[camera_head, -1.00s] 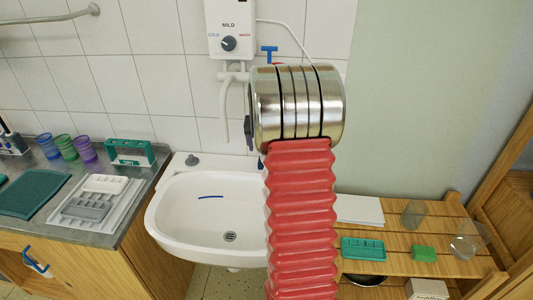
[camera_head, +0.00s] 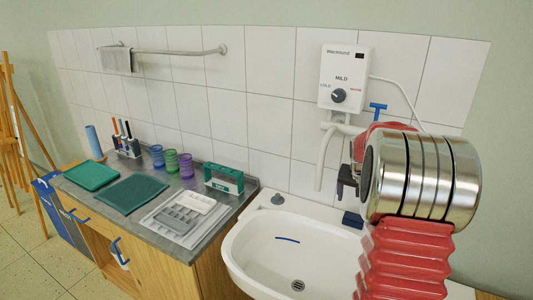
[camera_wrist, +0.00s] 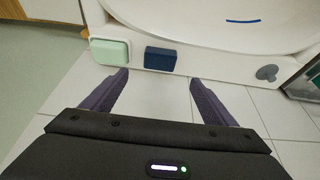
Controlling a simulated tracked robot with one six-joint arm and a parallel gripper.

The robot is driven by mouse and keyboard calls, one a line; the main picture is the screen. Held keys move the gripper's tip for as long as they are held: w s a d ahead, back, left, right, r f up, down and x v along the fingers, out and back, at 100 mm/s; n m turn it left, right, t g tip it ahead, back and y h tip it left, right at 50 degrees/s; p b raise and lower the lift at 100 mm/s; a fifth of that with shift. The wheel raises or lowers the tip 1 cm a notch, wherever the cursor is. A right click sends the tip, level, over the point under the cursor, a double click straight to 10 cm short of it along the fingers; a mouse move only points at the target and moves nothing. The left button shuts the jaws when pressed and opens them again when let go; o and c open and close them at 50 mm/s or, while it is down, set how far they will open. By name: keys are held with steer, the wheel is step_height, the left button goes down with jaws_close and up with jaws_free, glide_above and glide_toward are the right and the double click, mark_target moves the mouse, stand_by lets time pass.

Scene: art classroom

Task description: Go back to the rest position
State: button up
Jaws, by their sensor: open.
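My gripper (camera_wrist: 158,86) is open in the wrist view, with its two dark purple fingers spread and nothing between them. In the head view my gripper (camera_head: 346,184) shows only as a small dark shape beside my metal and red arm, above the back of the sink. A dark blue block (camera_wrist: 161,59) sits on the sink's ledge just beyond the fingertips, apart from them. The block also shows in the head view (camera_head: 353,219), below my gripper.
The white sink (camera_head: 250,243) has a blue strip in its basin. A pale green block (camera_wrist: 109,51) lies on its ledge. The counter (camera_head: 130,222) at left holds trays, several coloured cups and a green rack (camera_head: 224,178). A water heater (camera_head: 344,75) hangs above on the tiled wall.

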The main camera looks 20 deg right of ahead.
steer(key=s+a+f+n+g+y, duration=0.1)
steer(key=s+a+f, duration=0.2)
steer(key=s+a, duration=0.25)
steer(key=s+a+r+n+t+y, duration=0.1)
steer(key=s+a+r+n, duration=0.2)
steer(key=a, duration=0.9)
steer(key=s+a+r+n+t, duration=0.1)
steer(key=s+a+r+n, duration=0.2)
steer(key=a, duration=1)
steer(key=s+a+r+n+t+y, duration=0.1)
steer(key=s+a+r+n, duration=0.2)
steer(key=s+a+r, duration=0.4)
steer(key=s+a, duration=0.3)
steer(key=a, duration=0.2)
steer(key=shift+s+a+t+y, duration=0.2)
steer(key=shift+s+t+y, duration=0.1)
steer(key=shift+t, duration=0.1)
